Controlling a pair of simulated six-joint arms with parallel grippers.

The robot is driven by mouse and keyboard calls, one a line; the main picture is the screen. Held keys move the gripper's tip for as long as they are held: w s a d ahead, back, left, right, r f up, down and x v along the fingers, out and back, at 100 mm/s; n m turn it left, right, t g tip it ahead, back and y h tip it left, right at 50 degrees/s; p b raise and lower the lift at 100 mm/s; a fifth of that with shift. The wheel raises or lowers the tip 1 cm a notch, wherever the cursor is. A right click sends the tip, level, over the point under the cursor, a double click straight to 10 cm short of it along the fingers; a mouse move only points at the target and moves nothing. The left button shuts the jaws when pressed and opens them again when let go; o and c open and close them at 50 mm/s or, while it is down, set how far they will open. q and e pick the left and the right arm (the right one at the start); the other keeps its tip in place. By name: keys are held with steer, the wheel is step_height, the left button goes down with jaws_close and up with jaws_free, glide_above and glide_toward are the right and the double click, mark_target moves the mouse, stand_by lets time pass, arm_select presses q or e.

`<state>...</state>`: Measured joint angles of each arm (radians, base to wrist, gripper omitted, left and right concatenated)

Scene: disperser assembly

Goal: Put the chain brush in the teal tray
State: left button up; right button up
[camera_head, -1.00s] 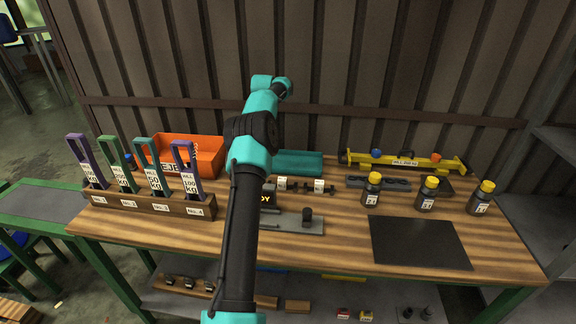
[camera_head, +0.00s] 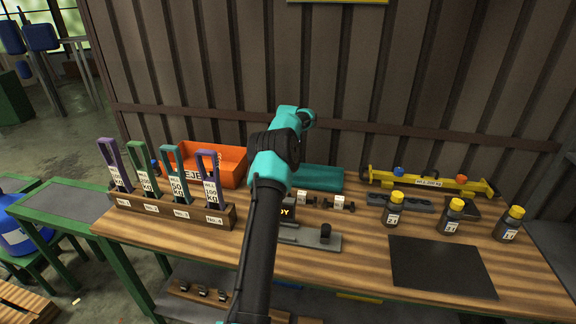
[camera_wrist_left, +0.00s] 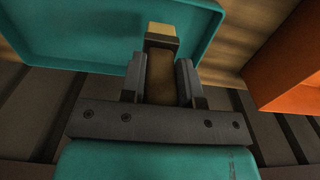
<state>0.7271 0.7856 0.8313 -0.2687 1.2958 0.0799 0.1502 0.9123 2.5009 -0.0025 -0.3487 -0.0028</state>
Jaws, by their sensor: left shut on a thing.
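The teal tray (camera_head: 322,179) lies on the bench against the wall, partly hidden behind my arm in the head view. In the left wrist view the tray (camera_wrist_left: 75,32) fills the upper left. My left gripper (camera_wrist_left: 160,72) is shut on a brown, wood-coloured piece with a pale end, which I take to be the chain brush (camera_wrist_left: 161,50). Its far end overlaps the tray near the tray's edge in that view; I cannot tell its height above it. In the head view my left arm hides its own gripper and the brush. My right gripper is not in view.
An orange bin (camera_head: 232,166) stands left of the tray. A wooden rack (camera_head: 170,214) with several tall handled tags is at the front left. A yellow beam (camera_head: 425,180), dark bottles (camera_head: 394,210) and a black mat (camera_head: 440,267) are on the right. The ribbed wall is close behind.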

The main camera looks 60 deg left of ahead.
arm_select(q)
steer(key=shift+f, duration=1.85)
steer(key=shift+f, duration=0.15)
steer(key=o, duration=1)
step_height(320, 180, up, 12)
steer(key=shift+r, duration=0.15)
